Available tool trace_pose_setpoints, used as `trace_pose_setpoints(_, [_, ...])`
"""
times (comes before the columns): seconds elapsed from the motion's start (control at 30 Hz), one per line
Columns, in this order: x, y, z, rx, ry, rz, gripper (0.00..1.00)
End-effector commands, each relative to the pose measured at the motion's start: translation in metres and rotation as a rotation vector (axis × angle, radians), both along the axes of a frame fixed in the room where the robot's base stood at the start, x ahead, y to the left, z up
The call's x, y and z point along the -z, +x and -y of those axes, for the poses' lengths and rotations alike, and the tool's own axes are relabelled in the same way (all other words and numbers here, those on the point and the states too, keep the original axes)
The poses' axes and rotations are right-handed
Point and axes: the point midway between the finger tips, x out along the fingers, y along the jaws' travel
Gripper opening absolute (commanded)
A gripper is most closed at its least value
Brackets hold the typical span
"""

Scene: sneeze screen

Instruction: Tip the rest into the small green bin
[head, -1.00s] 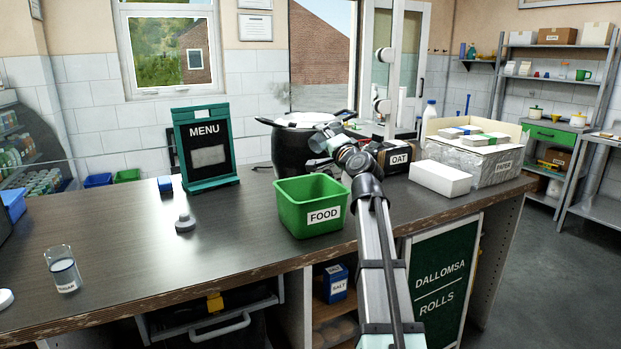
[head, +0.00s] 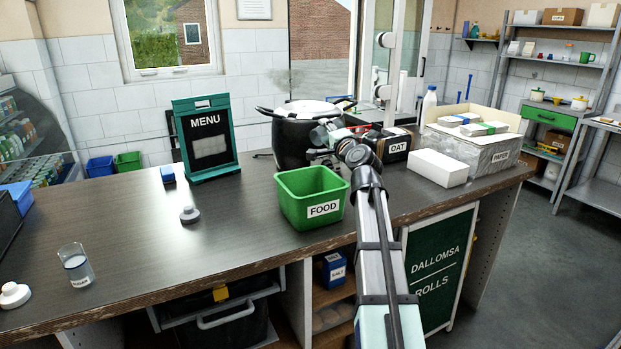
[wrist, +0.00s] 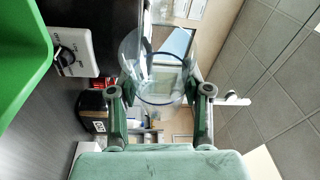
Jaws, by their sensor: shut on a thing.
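A small green bin labelled FOOD (head: 310,197) stands open on the counter, left of my arm. Its green wall also fills the upper left of the wrist view (wrist: 18,45). My gripper (head: 326,133) is beyond the bin, in front of the black pot in the picture. In the wrist view my gripper (wrist: 160,95) is shut on a clear cup (wrist: 160,70), a finger on each side. The cup is beside the bin there, apart from it. What is inside the cup is unclear, and the head view hardly shows it.
A black pot (head: 296,142), an OAT box (head: 394,146), a white box (head: 440,167) and a PAPER carton (head: 492,154) crowd the back right. A SUGAR glass (head: 78,269) stands front left. A smaller green tub (head: 128,161) is at the back. The counter's left-middle is mostly clear.

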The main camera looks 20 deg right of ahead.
Motion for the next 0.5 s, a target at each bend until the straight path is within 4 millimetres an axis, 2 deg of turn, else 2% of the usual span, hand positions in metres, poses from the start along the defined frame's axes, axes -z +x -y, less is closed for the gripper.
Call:
trace_pose_setpoints(0.07, [-0.0061,-0.0006,0.0005,0.000,0.029,-0.011,0.07])
trace_pose_setpoints(0.5, [0.0025,0.0012,0.0052,0.000,0.190,-0.069,0.07])
